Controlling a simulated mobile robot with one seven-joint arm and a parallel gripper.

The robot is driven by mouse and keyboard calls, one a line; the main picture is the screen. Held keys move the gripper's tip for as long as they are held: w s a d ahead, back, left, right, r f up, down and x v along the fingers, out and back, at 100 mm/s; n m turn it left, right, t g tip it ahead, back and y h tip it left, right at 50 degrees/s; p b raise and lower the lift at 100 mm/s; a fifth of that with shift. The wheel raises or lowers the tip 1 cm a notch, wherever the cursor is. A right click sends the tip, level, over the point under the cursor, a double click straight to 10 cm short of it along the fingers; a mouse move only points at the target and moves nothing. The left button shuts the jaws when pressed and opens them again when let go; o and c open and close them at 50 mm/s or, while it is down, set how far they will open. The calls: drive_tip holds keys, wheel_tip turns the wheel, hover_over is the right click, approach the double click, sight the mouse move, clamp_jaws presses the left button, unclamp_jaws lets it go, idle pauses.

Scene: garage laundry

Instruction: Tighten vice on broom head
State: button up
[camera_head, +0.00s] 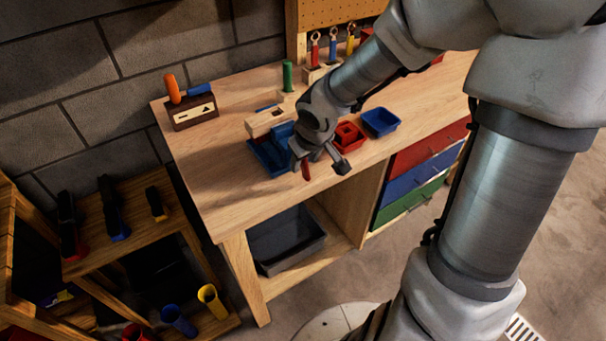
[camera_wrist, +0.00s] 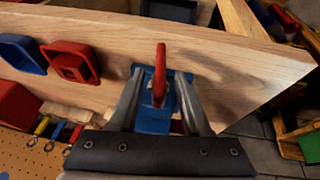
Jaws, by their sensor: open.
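The blue vice (camera_head: 262,160) sits at the front edge of the wooden workbench. Its red handle (camera_head: 306,171) sticks out at the front; in the wrist view the handle (camera_wrist: 161,62) stands upright in the picture. My gripper (camera_head: 318,162) is open at the handle. In the wrist view its two fingers (camera_wrist: 160,76) stand on either side of the handle, with gaps showing. A pale wooden block (camera_head: 262,123), which may be the broom head, is at the back of the vice. My gripper hides part of the vice and of this block.
A red bin (camera_head: 347,136) and a blue bin (camera_head: 381,122) stand right of the vice on the workbench (camera_head: 207,157). The bench's left front is clear.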

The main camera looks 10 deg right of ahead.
sight(303, 178)
drive_tip(key=shift+b+x, duration=0.95)
drive_tip(key=shift+x, duration=1)
clamp_jaws()
